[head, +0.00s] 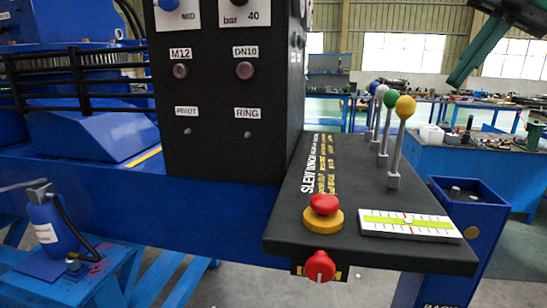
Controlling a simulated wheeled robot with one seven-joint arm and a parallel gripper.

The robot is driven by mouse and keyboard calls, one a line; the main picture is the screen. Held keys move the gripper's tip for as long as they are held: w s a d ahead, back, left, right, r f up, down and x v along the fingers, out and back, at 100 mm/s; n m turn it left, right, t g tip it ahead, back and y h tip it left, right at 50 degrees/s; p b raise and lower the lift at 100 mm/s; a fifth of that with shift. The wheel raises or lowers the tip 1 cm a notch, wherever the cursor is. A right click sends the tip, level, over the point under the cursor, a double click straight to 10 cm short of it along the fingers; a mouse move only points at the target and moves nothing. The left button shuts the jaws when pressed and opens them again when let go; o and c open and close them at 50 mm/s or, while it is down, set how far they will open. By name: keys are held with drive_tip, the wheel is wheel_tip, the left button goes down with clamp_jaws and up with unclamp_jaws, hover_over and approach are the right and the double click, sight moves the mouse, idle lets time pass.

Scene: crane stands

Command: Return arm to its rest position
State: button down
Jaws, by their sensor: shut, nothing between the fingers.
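My gripper is not seen in this head view, and no part that is surely my arm shows. The black console (290,225) with the white "SLEW" lettering is close in front. It carries a red mushroom button on a yellow collar (323,220), a white and green-yellow scale (410,225), and several upright levers with coloured knobs, the nearest one yellow (405,107). A red rotary knob (319,266) sits on its front face.
A black upright panel (225,100) with labelled knobs stands left of the console. A blue open-topped bin (466,225) stands at its right. A blue bottle (50,230) is at lower left. A dark green arm-like structure (467,62) hangs at upper right. Blue workbenches lie behind.

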drive_tip(key=s+d+f+m+h, duration=0.1)
drive_tip(key=s+d+f+m, duration=0.2)
drive_tip(key=s+f+m, duration=0.3)
drive_tip(key=s+d+f+m+g+h, duration=0.1)
drive_tip(key=s+f+m, duration=0.6)
drive_tip(key=f+m, duration=1)
drive_tip(key=s+d+f+m+h, duration=0.3)
drive_tip(key=s+f+m, duration=0.4)
drive_tip(key=f, duration=1.1)
drive_tip(key=d+m, duration=0.1)
drive_tip(key=m, duration=0.3)
drive_tip(key=shift+s+d+m+g, duration=0.25)
drive_tip(key=shift+d+m+g, duration=0.05)
drive_tip(key=shift+m, duration=0.1)
drive_tip(key=shift+w+f, duration=0.25)
drive_tip(key=shift+w, duration=0.4)
